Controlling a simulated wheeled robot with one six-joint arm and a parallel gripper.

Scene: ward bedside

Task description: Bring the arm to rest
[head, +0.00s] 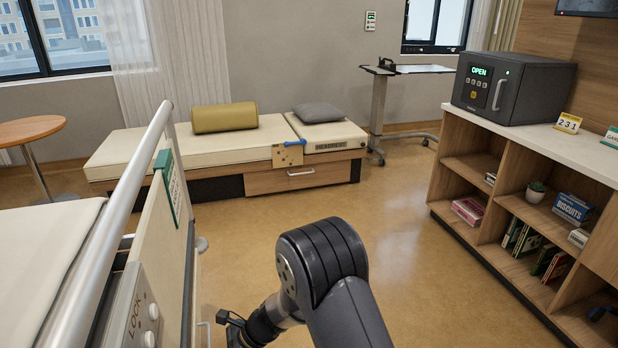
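My arm (322,262) rises from the bottom middle of the head view, with its dark elbow joint uppermost. From the elbow, a link bends down and to the left towards a small dark wrist part (237,328) at the bottom edge. The wrist is close to the bed's side panel on the left; whether they touch cannot be told. My gripper's fingers are out of view below the frame, so what they hold, if anything, is hidden.
A bed with a metal rail (112,220) and side panel (165,262) fills the left. A wooden shelf unit (470,165) with a dark box reading OPEN (512,88) stands right. A bench (255,150) and a wheeled overbed table (378,100) stand behind. The floor between (415,250) is clear.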

